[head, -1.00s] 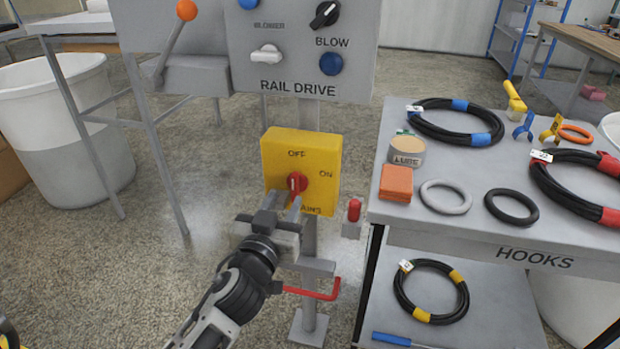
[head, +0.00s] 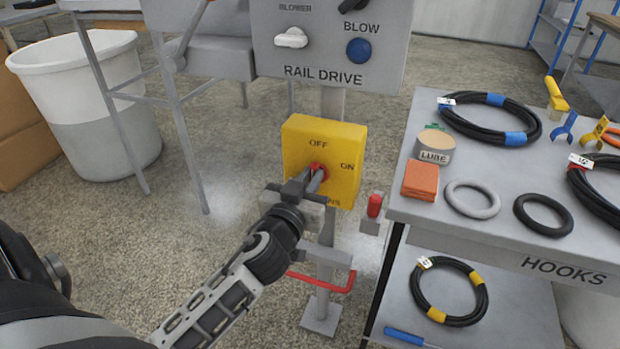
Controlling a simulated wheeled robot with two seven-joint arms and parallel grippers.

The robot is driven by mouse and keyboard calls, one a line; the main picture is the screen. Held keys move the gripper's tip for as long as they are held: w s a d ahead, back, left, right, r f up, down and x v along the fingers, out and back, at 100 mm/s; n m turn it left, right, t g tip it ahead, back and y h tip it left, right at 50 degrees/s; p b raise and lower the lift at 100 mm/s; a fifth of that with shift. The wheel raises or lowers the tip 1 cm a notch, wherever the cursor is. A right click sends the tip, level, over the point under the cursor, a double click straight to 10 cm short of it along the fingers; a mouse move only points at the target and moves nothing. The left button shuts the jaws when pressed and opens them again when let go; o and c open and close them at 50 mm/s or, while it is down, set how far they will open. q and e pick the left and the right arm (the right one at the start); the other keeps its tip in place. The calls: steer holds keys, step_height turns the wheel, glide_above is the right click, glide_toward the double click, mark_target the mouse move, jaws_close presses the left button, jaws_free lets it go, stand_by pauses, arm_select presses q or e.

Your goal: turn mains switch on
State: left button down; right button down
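The mains switch is a yellow box (head: 345,181) on a grey post, marked OFF at the top and ON at the right. Its red knob (head: 318,167) is in the middle of the face and mostly hidden behind my fingers, so I cannot tell which way it points. My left gripper (head: 314,178) is in front of the box. Its fingers are close together at the knob and look shut on it. My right gripper is not in view.
Above the box is the grey RAIL DRIVE panel (head: 330,71). A red-topped small fitting (head: 375,206) stands right of the box, and a red bar (head: 322,285) is below. The HOOKS table (head: 455,222) with hoses and rings is close on the right.

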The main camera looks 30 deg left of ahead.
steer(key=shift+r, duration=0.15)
arm_select(q)
steer(key=m, duration=0.6)
steer(key=d+f+m+p, duration=0.1)
steer(key=m, duration=0.5)
steer(key=m+p, duration=0.1)
steer(key=m, duration=0.4)
steer(key=shift+w+d+f+m, duration=0.2)
steer(key=shift+d+f+m, duration=0.1)
steer(key=shift+m, duration=0.1)
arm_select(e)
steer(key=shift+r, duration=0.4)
arm_select(q)
steer(key=c, duration=1.4)
jaws_free()
steer(key=shift+c, duration=0.2)
